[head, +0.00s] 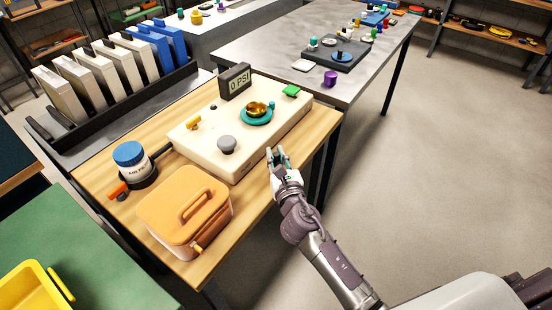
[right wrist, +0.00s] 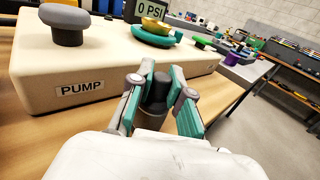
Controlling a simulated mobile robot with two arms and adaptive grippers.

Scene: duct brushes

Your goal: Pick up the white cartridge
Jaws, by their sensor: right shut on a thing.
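Several off-white slabs (head: 100,69), which look like cartridges, stand upright in a black rack (head: 121,111) at the upper left of the head view, beside blue slabs (head: 166,43). I cannot tell which one is the white cartridge. My left gripper is not in view.
The wooden table (head: 245,217) also holds an orange lidded box (head: 184,213) and a blue-capped jar (head: 131,160). A grey knob (head: 227,144) and a gold-and-teal part (head: 257,112) rise from the pump box. A grey table (head: 270,50) stands behind. Floor is open to the right.

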